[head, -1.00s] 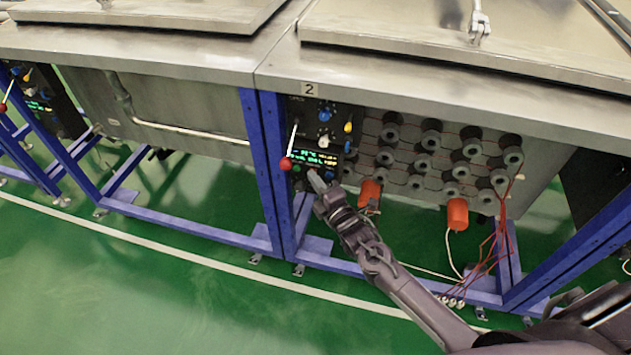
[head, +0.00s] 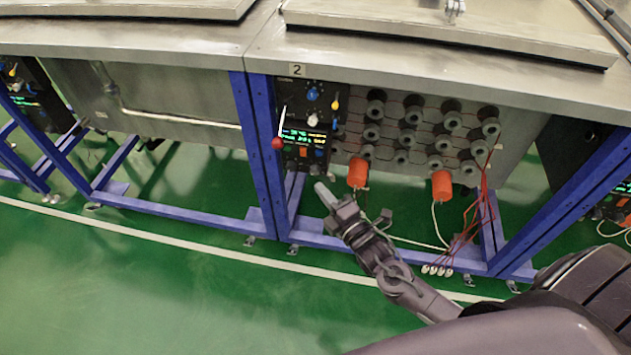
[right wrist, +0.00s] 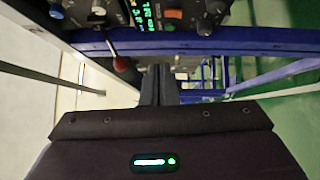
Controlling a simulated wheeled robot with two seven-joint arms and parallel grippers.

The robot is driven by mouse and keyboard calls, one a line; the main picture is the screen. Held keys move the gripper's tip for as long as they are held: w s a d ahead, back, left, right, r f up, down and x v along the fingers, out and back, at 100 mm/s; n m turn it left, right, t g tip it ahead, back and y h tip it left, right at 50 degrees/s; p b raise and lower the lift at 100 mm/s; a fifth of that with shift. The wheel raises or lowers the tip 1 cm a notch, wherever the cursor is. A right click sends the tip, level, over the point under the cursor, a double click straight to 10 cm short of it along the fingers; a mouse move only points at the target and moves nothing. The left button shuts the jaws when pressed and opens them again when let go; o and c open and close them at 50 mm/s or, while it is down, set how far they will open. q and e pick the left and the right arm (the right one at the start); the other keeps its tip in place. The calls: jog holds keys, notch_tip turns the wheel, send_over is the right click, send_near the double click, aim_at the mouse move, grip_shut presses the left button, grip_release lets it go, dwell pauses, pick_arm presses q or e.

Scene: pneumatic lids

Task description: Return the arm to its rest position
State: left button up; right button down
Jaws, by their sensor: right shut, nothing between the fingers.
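My right arm reaches in from the lower right of the head view. Its gripper (head: 326,193) is shut and empty, in the air in front of and below the control panel (head: 309,122) of machine 2, apart from it. In the right wrist view the closed fingers (right wrist: 160,85) point toward the blue frame, with the panel's lower part at the top. The panel's red-knobbed lever (head: 278,143) hangs at its left side; its knob also shows in the right wrist view (right wrist: 120,64). My left gripper is not in view.
The blue frame legs (head: 246,150) stand left of my gripper. Orange cylinders (head: 358,172) and red cables (head: 484,200) hang to its right. The steel tabletop (head: 400,62) with a closed lid (head: 470,30) lies above. Green floor (head: 150,290) is open in front.

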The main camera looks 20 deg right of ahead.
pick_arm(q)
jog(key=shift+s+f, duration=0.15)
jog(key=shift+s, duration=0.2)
pick_arm(e)
jog(key=shift+s, duration=0.25)
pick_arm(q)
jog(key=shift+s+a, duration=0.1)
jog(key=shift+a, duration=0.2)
